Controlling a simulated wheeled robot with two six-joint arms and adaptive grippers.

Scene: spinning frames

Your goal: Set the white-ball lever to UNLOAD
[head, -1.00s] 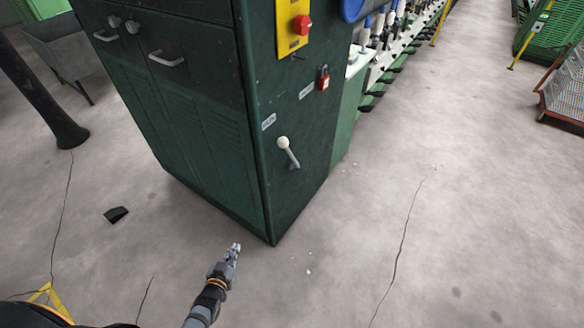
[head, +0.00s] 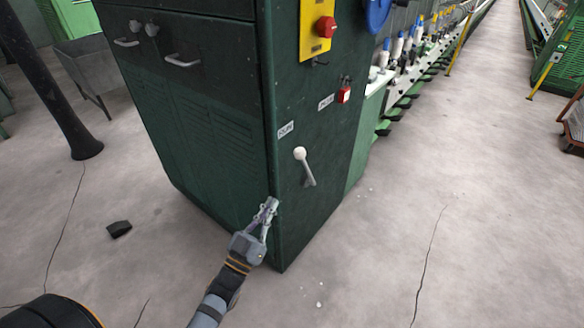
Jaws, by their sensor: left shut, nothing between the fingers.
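The white-ball lever (head: 305,165) is on the narrow end face of the dark green cabinet (head: 318,215). Its white ball is at the upper left and its grey arm slants down to the right. A small white label (head: 286,130) is up and left of the ball, and another label (head: 326,102) is up and right; I cannot read either surely. My left gripper (head: 270,204) is shut and empty, below and left of the lever, in front of the cabinet's corner edge and apart from the lever. My right gripper is not in view.
Above the lever are a red knob on a yellow panel (head: 316,30) and a red padlock (head: 344,95). A row of spindles (head: 410,45) runs back on the right. A dark pillar (head: 60,100) stands at left.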

